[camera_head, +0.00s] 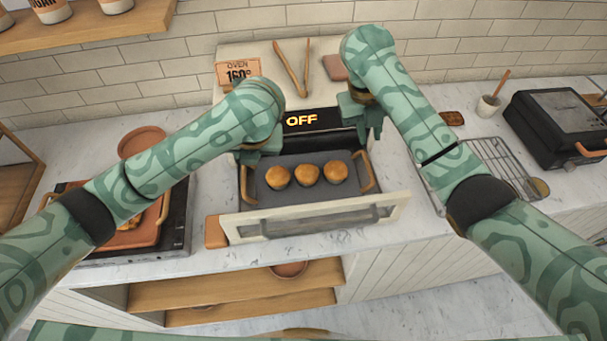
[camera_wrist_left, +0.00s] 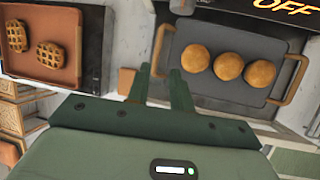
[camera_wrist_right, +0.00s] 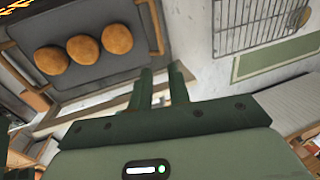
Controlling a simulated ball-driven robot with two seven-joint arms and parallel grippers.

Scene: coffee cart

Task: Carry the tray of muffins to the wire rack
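The dark grey tray (camera_head: 310,199) rests on the pulled-down oven door and holds three muffins (camera_head: 307,174) in a row. It has a tan handle at each end, the left one (camera_head: 245,185) and the right one (camera_head: 367,172). My left gripper (camera_wrist_left: 160,76) is open and empty, above and close to the left handle (camera_wrist_left: 163,48). My right gripper (camera_wrist_right: 161,70) is open and empty, above and near the right handle (camera_wrist_right: 156,24). The fingertips of both are partly hidden in the head view. The wire rack (camera_head: 497,167) lies on the counter at right, partly behind my right arm.
The oven display (camera_head: 301,119) reads OFF. A terracotta tray (camera_wrist_left: 40,66) with waffle-like pastries lies at left. A black appliance (camera_head: 555,128) and a small cup (camera_head: 488,107) stand beyond the rack. Wooden tongs (camera_head: 293,68) and a sign (camera_head: 238,72) are on top of the oven.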

